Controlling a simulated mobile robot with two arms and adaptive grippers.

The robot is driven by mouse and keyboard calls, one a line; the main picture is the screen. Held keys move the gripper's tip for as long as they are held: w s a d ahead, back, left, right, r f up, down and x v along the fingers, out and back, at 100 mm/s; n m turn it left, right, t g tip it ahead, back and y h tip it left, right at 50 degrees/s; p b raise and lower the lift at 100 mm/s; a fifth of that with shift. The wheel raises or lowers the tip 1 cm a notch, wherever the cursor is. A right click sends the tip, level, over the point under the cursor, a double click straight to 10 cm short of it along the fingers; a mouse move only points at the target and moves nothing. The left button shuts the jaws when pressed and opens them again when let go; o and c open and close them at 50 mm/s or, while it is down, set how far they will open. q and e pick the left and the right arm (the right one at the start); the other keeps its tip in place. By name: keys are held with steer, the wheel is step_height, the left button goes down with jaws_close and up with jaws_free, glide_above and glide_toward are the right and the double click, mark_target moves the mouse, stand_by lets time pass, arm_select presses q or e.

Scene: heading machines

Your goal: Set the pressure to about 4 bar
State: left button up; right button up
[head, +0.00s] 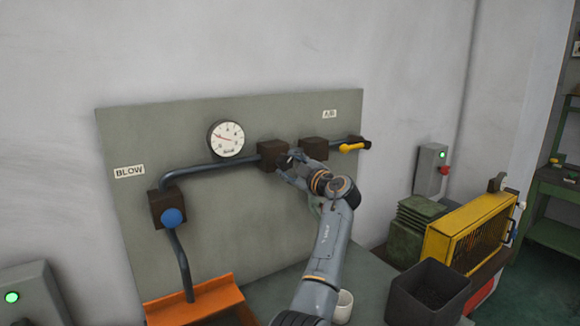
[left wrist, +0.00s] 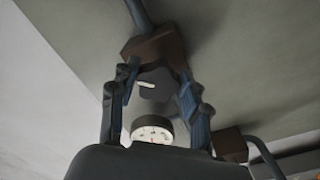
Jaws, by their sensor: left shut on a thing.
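The round white pressure gauge (head: 226,138) is on the grey-green panel (head: 240,205) in the head view. Its red needle points left and slightly up; the numbers are too small to read. The gauge also shows in the left wrist view (left wrist: 152,130). A dark brown block (head: 271,152) sits on the pipe right of the gauge. My left gripper (head: 287,161) is at this block. In the left wrist view my left gripper (left wrist: 155,83) has its fingers on both sides of a dark grey knob (left wrist: 155,91) with a white mark, shut on it. My right gripper is not in view.
A yellow lever (head: 352,147) is at the pipe's right end. A blue knob (head: 173,217) is on the lower-left block, above an orange tray (head: 195,300). A dark bin (head: 428,292), a white cup (head: 343,307) and a yellow grille (head: 472,230) stand at lower right.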

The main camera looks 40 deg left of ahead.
arm_select(q)
steer(key=shift+f, duration=0.1)
steer(key=shift+f+m+b, duration=0.15)
steer(key=shift+m+b, duration=0.55)
steer(key=shift+b, duration=0.2)
steer(key=shift+s+a+m+b, duration=0.1)
steer(key=shift+s+m+b, duration=0.05)
steer(key=shift+m+b, duration=1)
steer(key=m+b, duration=0.1)
steer(key=m, duration=0.3)
steer(key=shift+s, duration=0.1)
steer(key=shift+m, duration=0.85)
steer(key=m, duration=0.2)
steer(key=shift+s+r+m, duration=0.15)
steer(key=shift+r+m, duration=0.05)
steer(key=shift+m, duration=0.1)
steer(key=m, duration=0.2)
steer(key=shift+s+a+m, duration=0.1)
steer(key=shift+m, duration=0.2)
steer(key=shift+r+m+p, duration=0.1)
steer(key=shift+m+p, duration=0.4)
steer(key=shift+m, duration=0.9)
